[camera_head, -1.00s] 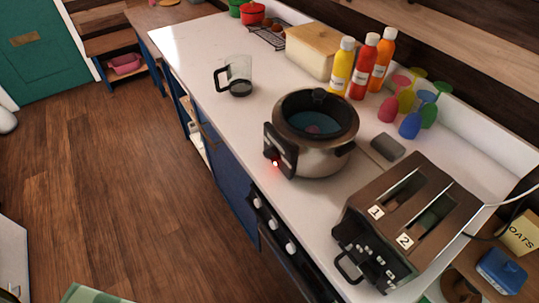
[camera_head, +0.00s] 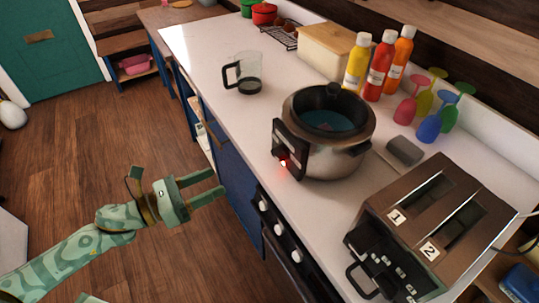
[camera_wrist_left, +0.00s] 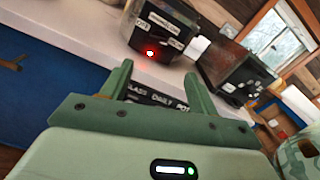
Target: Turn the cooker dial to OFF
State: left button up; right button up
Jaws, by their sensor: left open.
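The cooker (camera_head: 330,160) is a round steel pot with a dark rim and a bluish lid, standing on the white counter. Its black control panel (camera_head: 289,143) faces the counter's front edge, with a red glow (camera_head: 283,163) low on it. In the left wrist view the panel (camera_wrist_left: 160,22) carries white labels too blurred to read surely, and the red glow (camera_wrist_left: 150,53) sits below them. I cannot tell the dial's setting. My left gripper (camera_head: 217,182) is open and empty, in front of the counter, left of the panel and apart from it. My right gripper is out of view.
A toaster (camera_head: 430,225) stands right of the cooker, near the counter edge. A glass jug (camera_head: 249,75) stands to the left. Sauce bottles (camera_head: 379,66) and coloured goblets (camera_head: 428,125) stand behind. Oven knobs (camera_head: 280,228) line the front below. The wooden floor at left is clear.

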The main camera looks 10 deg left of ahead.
aim_at(275, 154)
pick_arm(q)
jog(key=p+x, duration=0.1)
jog(key=x, duration=1.5)
jog(key=shift+w+f, duration=0.1)
jog(key=shift+w, duration=0.05)
jog(key=c, duration=1)
